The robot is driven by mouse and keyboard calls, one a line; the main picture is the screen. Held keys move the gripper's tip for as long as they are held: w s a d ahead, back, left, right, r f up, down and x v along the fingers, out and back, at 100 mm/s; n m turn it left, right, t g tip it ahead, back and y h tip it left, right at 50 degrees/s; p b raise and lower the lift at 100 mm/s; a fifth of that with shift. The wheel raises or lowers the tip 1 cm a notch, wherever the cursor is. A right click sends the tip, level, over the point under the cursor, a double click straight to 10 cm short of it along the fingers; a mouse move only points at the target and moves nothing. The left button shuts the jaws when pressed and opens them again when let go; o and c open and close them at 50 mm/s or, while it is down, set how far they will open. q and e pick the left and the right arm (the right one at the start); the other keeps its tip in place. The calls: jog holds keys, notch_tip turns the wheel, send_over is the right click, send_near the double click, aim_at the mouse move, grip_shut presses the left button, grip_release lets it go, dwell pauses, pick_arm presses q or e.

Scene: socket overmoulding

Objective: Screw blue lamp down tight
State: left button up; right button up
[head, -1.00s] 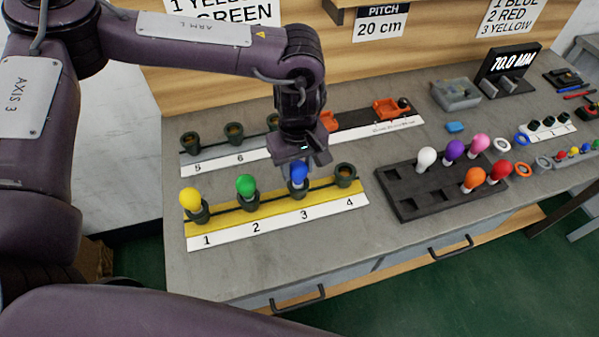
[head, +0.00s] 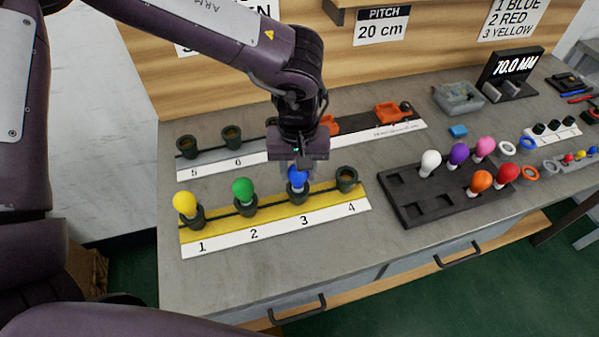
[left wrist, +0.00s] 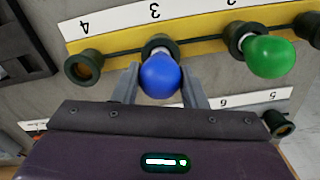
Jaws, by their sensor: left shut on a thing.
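The blue lamp (head: 297,178) stands in the socket at position 3 (head: 298,193) on the yellow strip (head: 272,208). My left gripper (head: 298,166) is above it, pointing down, with its fingers on either side of the bulb. In the left wrist view the blue lamp (left wrist: 160,76) sits between the two fingers (left wrist: 160,88), its base at the dark socket (left wrist: 158,46). Whether the lamp is fully seated cannot be told. My right gripper is in neither view.
A yellow lamp (head: 185,204) and a green lamp (head: 243,189) stand in sockets 1 and 2. Socket 4 (head: 347,179) is empty. A second row of sockets (head: 232,136) lies behind. A dark tray (head: 412,215) with several lamps is at the right.

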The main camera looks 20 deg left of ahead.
pick_arm(q)
jog(key=o, duration=1.1)
